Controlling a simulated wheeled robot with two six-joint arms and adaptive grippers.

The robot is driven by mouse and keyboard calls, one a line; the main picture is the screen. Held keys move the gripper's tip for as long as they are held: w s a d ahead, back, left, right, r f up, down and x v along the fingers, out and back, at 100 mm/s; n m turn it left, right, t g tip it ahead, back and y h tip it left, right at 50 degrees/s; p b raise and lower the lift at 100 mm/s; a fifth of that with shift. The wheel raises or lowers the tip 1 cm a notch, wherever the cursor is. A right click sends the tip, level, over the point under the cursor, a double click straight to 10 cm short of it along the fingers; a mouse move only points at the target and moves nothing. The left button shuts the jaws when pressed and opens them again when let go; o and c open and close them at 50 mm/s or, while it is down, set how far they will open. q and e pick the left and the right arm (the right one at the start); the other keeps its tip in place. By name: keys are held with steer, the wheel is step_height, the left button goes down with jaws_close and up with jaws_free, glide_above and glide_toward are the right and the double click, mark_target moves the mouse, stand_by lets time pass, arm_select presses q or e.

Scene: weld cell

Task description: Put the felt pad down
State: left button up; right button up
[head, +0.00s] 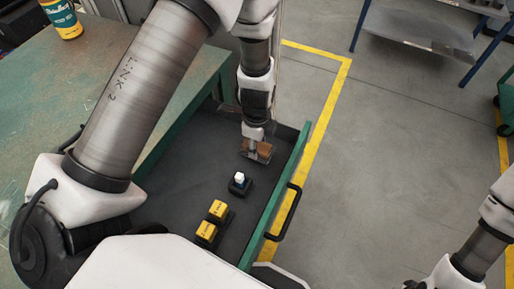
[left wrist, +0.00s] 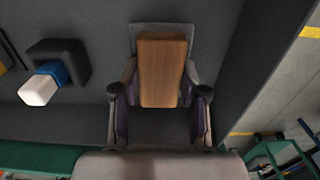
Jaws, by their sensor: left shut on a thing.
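The felt pad (left wrist: 205,40) shows in the left wrist view as a grey slab with a brown wooden block on top. In the head view the felt pad (head: 264,149) is at the far end of the open drawer, near its right wall. My left gripper (left wrist: 158,98) is shut on the wooden block, one finger on each side. In the head view my left gripper (head: 256,147) points down into the drawer. I cannot tell whether the pad touches the drawer floor. My right gripper is out of view; only part of that arm shows at the lower right.
The drawer (head: 190,185) has a dark floor and a green front (head: 278,200) with a black handle (head: 284,214). A white and blue item (head: 239,179) in a black holder and two yellow blocks (head: 217,209) stand nearer. The green workbench (head: 60,100) lies left.

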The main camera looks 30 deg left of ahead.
arm_select(q)
steer(key=shift+f, duration=0.7)
steer(key=shift+f, duration=0.15)
steer(key=o, duration=1)
steer(key=shift+r, duration=0.4)
step_height(320, 180, up, 12)
steer(key=shift+f+p, duration=0.2)
steer(key=shift+p, duration=0.7)
